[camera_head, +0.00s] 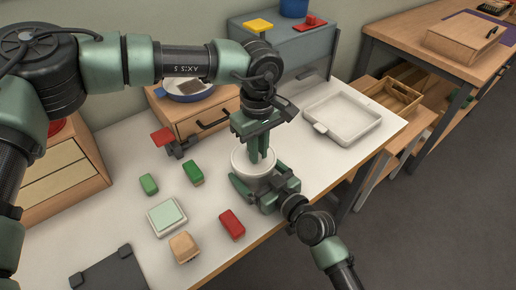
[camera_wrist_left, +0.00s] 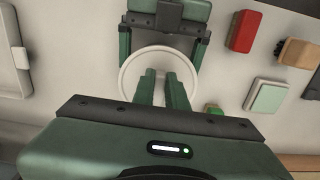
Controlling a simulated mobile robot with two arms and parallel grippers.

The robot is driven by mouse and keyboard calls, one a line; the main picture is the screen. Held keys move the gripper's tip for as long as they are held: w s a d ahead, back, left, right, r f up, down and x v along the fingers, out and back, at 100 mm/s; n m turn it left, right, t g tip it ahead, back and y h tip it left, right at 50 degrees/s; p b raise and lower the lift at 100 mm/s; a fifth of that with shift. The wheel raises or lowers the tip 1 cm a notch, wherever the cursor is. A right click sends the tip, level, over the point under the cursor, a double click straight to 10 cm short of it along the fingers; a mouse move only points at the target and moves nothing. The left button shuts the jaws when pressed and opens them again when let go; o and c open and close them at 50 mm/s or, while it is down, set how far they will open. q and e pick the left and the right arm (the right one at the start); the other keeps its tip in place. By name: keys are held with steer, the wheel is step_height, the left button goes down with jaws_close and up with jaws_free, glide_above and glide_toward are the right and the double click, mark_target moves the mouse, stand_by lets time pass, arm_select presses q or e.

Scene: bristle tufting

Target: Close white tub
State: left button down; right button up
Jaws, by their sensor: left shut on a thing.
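The white tub (camera_head: 240,162) stands upright near the front edge of the white table. In the left wrist view its round white top (camera_wrist_left: 128,75) shows as a pale disc with a rim. My left gripper (camera_head: 262,158) points down from above, its green fingers close together over the middle of the top. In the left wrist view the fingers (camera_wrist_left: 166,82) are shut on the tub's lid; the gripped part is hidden. My right gripper (camera_head: 264,188) comes from the front right, one finger on each side of the tub, seemingly shut on its body.
A white tray (camera_head: 343,136) lies right of the tub. Green blocks (camera_head: 193,172), a red block (camera_head: 232,224), a tan block (camera_head: 184,247) and a pale green pad (camera_head: 167,216) lie to the left. A wooden drawer box (camera_head: 196,122) stands behind.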

arm_select(q)
steer(key=shift+f, duration=0.6)
steer(key=c, duration=1.3)
jaws_free()
steer(key=shift+c, duration=0.2)
step_height(320, 180, up, 12)
